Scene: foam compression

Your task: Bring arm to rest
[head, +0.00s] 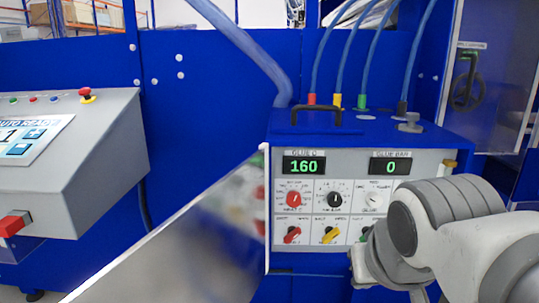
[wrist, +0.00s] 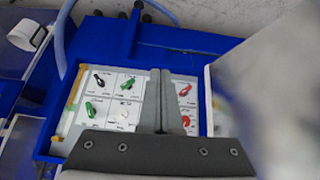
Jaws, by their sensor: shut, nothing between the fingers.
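I cannot tell whether the fingers touch the panel. In the head view my arm comes in from the lower right and covers the lower right of the glue unit (head: 345,172). The gripper's fingers do not show there.
The glue unit has displays reading 160 and 0, several knobs, and hoses on top. A slanted metal sheet (head: 215,225) stands left of it. A grey console (head: 85,135) with a red button (head: 13,224) is at the far left. Blue panels (head: 215,85) stand behind.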

